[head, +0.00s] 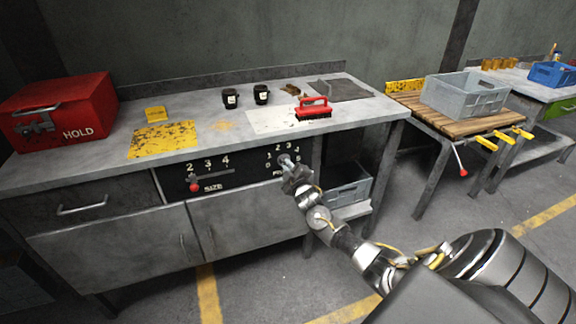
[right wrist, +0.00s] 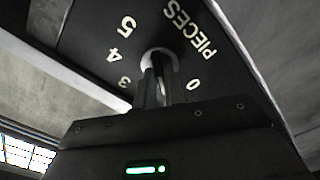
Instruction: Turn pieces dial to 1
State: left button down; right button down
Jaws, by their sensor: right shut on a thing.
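The pieces dial (head: 284,158) is on the black control panel at the front of the workbench, with white numbers around it. My right gripper (head: 287,168) is at the dial and covers part of it and its label. In the right wrist view, the fingers of my right gripper (right wrist: 158,82) are shut on the dial's knob (right wrist: 160,56). The word PIECES and the numbers 5, 4, 3 and 0 show around it; the rest are hidden by the gripper. I cannot tell which number the pointer faces. My left gripper is not in view.
On the same panel, left of the dial, is a size slider with a red knob (head: 194,187). A red HOLD box (head: 62,110), black cups (head: 230,98) and a red brush (head: 314,107) stand on the bench. A grey crate (head: 465,95) is on the right table.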

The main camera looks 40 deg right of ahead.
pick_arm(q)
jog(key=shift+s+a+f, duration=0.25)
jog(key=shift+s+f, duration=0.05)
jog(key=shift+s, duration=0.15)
pick_arm(e)
jog(key=shift+n, duration=0.5)
jog(key=c, duration=1.5)
grip_release()
